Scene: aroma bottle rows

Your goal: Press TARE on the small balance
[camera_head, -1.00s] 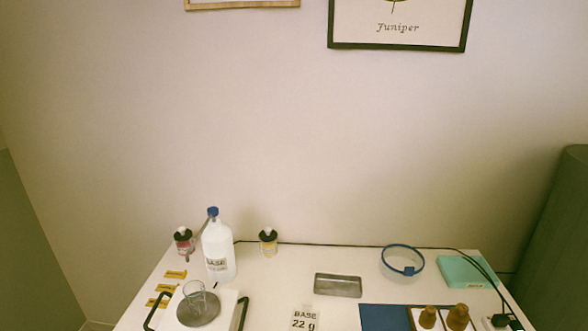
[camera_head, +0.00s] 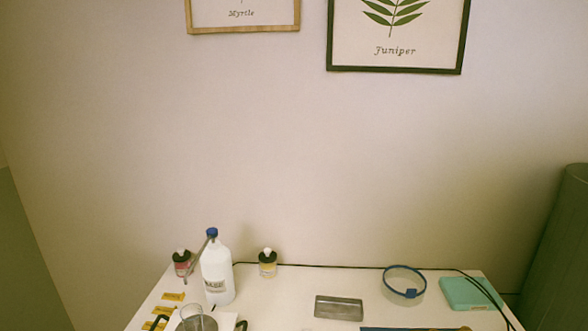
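The small balance (camera_head: 227,321) is at the bottom left of the table, cut off by the lower edge of the head view. A clear glass beaker (camera_head: 191,313) stands on its round grey pan (camera_head: 208,326). Dark handles show at both sides of it. The TARE button is not visible. Neither of my grippers is in view.
A grey metal tray (camera_head: 338,307), a blue-rimmed clear dish (camera_head: 404,283) and a teal box (camera_head: 470,293) lie rightward on the white table (camera_head: 290,290).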

